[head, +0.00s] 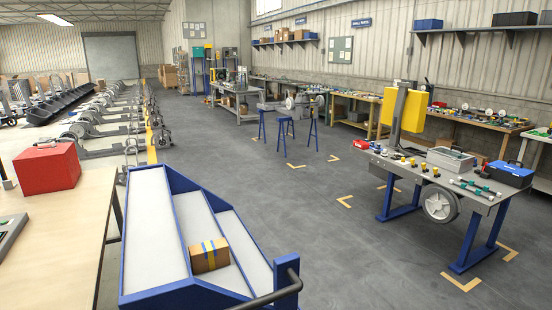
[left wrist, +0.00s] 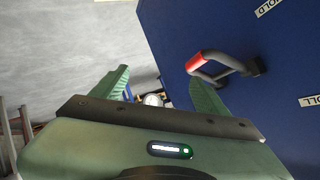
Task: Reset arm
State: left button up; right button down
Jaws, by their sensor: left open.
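My left gripper (left wrist: 160,78) shows in the left wrist view. Its two green fingers are spread apart with nothing gripped between them. A handle with a red grip and grey ends (left wrist: 222,66) sticks out from a dark blue panel (left wrist: 275,65) just beyond the right finger's tip. I cannot tell whether the finger touches the handle. Neither of my grippers shows in the head view, and my right gripper is in no view.
A blue cart with white stepped shelves (head: 150,215) stands close in front, carrying a cardboard box (head: 209,255). A red box (head: 48,168) sits on the wooden table (head: 70,225) at left. A grey workbench (head: 420,180) stands right. Open floor (head: 320,230) lies between.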

pick_arm(q)
jog(key=s+a+f+n+g+y+b, duration=0.1)
jog(key=s+a+f+n+g+y, duration=0.2)
jog(key=s+f, duration=0.4)
jog(key=s+a+f+n+g+y, duration=0.1)
jog(key=s+a+f+n, duration=0.1)
jog(key=s+a+f, duration=0.5)
jog(key=s+f+n+g, duration=0.2)
jog(key=s, duration=0.9)
jog(key=s+f+n+g+y, duration=0.1)
jog(key=s+f+n+g, duration=0.1)
jog(key=s, duration=1)
jog(key=shift+a+f+n+g+b, duration=0.25)
jog(key=shift+f+n+g+b, duration=0.2)
jog(key=shift+f, duration=0.1)
